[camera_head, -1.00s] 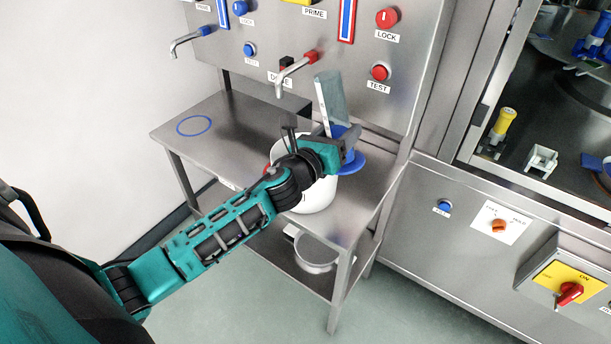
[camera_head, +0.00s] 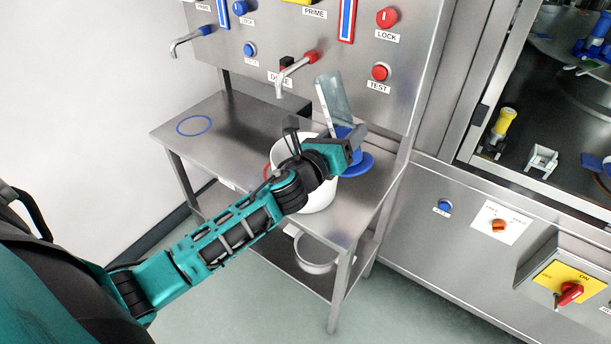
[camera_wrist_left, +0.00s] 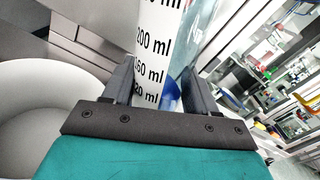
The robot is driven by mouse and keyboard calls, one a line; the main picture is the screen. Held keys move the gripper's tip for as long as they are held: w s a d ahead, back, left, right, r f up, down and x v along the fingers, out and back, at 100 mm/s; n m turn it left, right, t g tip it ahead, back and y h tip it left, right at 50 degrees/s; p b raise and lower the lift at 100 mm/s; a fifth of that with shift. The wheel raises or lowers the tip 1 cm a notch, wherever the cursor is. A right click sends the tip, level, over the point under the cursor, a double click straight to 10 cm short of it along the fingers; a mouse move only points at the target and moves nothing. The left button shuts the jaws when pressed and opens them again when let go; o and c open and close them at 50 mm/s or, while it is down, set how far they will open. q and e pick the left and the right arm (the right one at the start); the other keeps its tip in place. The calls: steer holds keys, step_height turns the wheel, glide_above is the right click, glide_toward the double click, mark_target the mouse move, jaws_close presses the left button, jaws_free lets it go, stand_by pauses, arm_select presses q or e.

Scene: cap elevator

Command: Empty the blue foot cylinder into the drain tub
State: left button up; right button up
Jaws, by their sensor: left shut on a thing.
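The blue foot cylinder (camera_head: 334,96) is a clear measuring cylinder with a blue foot (camera_head: 359,164). It leans slightly, its top toward the left, above the right part of the steel bench. My left gripper (camera_head: 346,146) is shut on its lower part. In the left wrist view the cylinder's white ml scale (camera_wrist_left: 157,45) stands between the fingers of my left gripper (camera_wrist_left: 160,92). The white drain tub (camera_head: 318,196) stands on the bench just left of the cylinder, partly hidden by my arm. Its round opening (camera_wrist_left: 50,115) shows in the left wrist view. My right gripper is not in view.
The steel bench (camera_head: 235,135) is clear at left around a blue ring (camera_head: 194,125). A red-handled tap (camera_head: 296,70) juts out close to the cylinder's top. A blue-handled tap (camera_head: 190,38) is farther left. A round pan (camera_head: 315,254) sits on the lower shelf.

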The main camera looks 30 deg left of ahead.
arm_select(q)
steer(key=shift+d+r, duration=0.1)
steer(key=shift+d, duration=0.1)
stand_by(0.3)
steer(key=shift+d+n, duration=0.3)
steer(key=shift+n, duration=0.3)
steer(key=shift+d+n, duration=0.3)
steer(key=shift+d+n, duration=0.3)
steer(key=shift+n, duration=0.2)
steer(key=shift+d, duration=0.1)
stand_by(0.3)
steer(key=shift+d+n, duration=0.2)
steer(key=shift+n, duration=0.2)
steer(key=shift+s+d, duration=0.1)
